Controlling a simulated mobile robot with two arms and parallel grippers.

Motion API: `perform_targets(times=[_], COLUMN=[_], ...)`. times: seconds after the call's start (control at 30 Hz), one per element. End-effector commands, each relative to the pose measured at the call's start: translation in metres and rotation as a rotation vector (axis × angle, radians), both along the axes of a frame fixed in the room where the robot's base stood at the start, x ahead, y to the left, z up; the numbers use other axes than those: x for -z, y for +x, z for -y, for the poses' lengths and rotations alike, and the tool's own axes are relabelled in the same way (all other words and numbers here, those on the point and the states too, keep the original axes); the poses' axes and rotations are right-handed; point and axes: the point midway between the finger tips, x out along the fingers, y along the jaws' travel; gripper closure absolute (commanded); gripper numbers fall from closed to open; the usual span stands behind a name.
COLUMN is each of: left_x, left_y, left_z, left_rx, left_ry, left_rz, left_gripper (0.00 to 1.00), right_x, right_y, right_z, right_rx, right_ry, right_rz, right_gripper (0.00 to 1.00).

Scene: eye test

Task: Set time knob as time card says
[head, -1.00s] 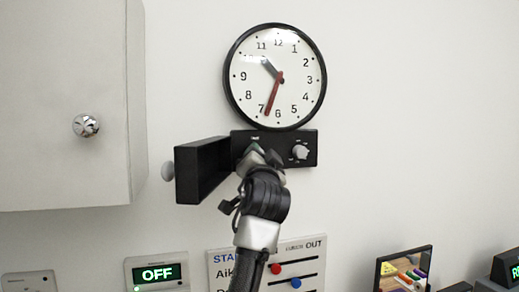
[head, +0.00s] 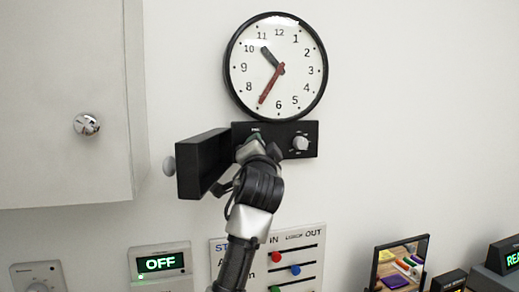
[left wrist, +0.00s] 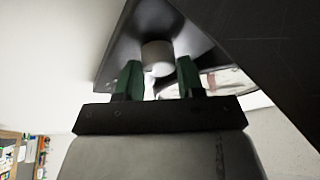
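A round clock (head: 300,85) hangs on the wall; its dark hour hand lies between 10 and 11 and its red minute hand is at about 7. Below it is a black panel (head: 276,145). My left gripper (head: 256,146) is at the panel's left half and covers the knob there in the head view. In the left wrist view a grey round knob (left wrist: 157,57) sits between the green fingers of my left gripper (left wrist: 160,76), which appear closed on its sides. No time card is readable. My right gripper is not in view.
A black open cover (head: 203,163) with a pale handle (head: 169,165) sticks out at the panel's left. A second knob (head: 300,142) is at its right. A white cabinet (head: 65,100), OFF display (head: 160,264), slider board (head: 310,262) and framed picture (head: 402,265) surround it.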

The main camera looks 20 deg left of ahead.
Motion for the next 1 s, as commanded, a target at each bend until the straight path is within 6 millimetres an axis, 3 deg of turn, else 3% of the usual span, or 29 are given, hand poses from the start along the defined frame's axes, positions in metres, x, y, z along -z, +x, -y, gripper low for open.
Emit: perform_targets(times=[0.03, 0.13, 0.53, 1.0], left_x=[-0.003, -0.002, 0.005, 0.03], left_y=[-0.001, -0.001, -0.008, -0.085], left_z=[-0.001, -0.001, 0.003, 0.026], left_rx=[-0.002, -0.002, 0.001, 0.001], left_ry=[0.0, -0.001, -0.001, -0.002], left_rz=[0.005, 0.004, 0.002, 0.003], left_gripper=[0.55, 0.39, 0.39, 0.39], right_x=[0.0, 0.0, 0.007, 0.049], right_y=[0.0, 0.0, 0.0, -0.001], right_z=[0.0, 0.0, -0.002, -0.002], right_rx=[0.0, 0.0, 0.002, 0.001], right_ry=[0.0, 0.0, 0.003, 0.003], right_rz=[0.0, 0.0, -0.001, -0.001], right_gripper=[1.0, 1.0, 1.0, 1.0])
